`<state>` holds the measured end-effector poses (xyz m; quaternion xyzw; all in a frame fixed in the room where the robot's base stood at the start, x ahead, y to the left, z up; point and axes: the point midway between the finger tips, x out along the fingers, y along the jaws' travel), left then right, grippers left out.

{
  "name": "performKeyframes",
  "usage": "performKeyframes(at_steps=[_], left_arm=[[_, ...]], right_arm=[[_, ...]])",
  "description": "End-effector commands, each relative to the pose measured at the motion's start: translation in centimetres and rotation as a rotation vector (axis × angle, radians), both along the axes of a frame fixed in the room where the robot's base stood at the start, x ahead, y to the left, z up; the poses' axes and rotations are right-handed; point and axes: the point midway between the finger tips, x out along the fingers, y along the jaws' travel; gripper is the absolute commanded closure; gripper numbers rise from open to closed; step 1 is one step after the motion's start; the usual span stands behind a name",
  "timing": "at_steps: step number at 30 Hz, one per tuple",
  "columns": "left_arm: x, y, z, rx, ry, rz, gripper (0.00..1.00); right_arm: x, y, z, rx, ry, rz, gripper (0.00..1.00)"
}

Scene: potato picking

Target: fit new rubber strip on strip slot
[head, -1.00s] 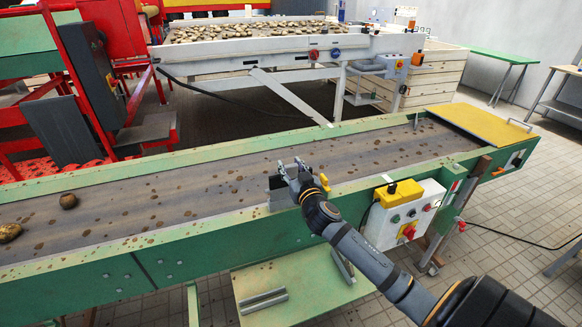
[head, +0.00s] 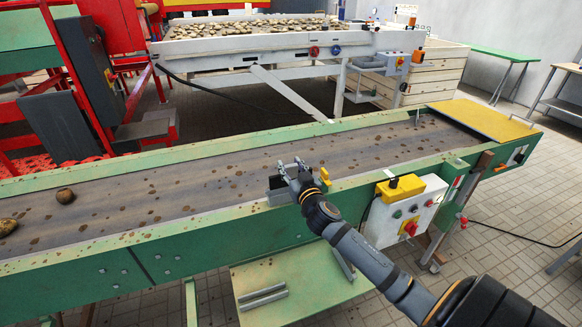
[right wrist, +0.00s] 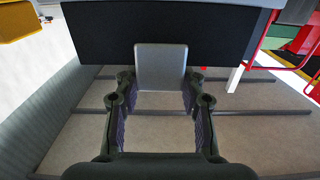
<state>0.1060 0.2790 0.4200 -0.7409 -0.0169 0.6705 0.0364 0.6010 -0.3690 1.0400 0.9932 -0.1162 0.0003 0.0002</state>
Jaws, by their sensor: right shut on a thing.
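My right gripper (head: 289,168) is over the near rail of the green conveyor (head: 200,262), beside a grey holder (head: 279,197) set at that rail. In the right wrist view the gripper (right wrist: 160,90) is shut on a grey tab (right wrist: 161,66), which sits between its fingertips. A wide black piece (right wrist: 90,35) lies behind the tab; I cannot tell whether it is the rubber strip or whether the two are joined. The strip slot is not clearly visible. Grey strips (head: 263,302) lie on the lower green shelf (head: 300,275). My left gripper is not in view.
Two potatoes, one dark (head: 65,195) and one brown (head: 6,227), lie on the dirty grey belt (head: 200,185) at left. A white control box (head: 412,208) with a yellow top is right of my arm. A potato-filled sorting table (head: 290,48) stands behind.

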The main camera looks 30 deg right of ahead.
Motion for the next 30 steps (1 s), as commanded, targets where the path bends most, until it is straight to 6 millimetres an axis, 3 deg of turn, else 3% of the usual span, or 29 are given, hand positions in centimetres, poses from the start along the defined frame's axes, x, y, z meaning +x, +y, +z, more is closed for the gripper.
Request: performKeyframes(at_steps=[14, 15, 18, 20, 30], left_arm=[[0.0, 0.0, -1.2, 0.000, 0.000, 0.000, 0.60], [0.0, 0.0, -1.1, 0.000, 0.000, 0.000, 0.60], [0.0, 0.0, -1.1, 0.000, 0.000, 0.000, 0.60], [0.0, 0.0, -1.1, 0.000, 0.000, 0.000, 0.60], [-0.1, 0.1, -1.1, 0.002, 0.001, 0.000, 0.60]], right_arm=[[0.0, 0.0, -1.3, 0.000, -0.001, 0.001, 1.00], [0.0, 0.0, -1.1, 0.000, -0.001, 0.001, 0.55], [0.0, 0.0, -1.1, 0.000, -0.001, 0.001, 0.41], [0.0, 0.0, -1.1, 0.000, -0.001, 0.000, 0.34], [-0.3, 0.0, -1.3, -0.001, 0.002, -0.001, 0.34]])
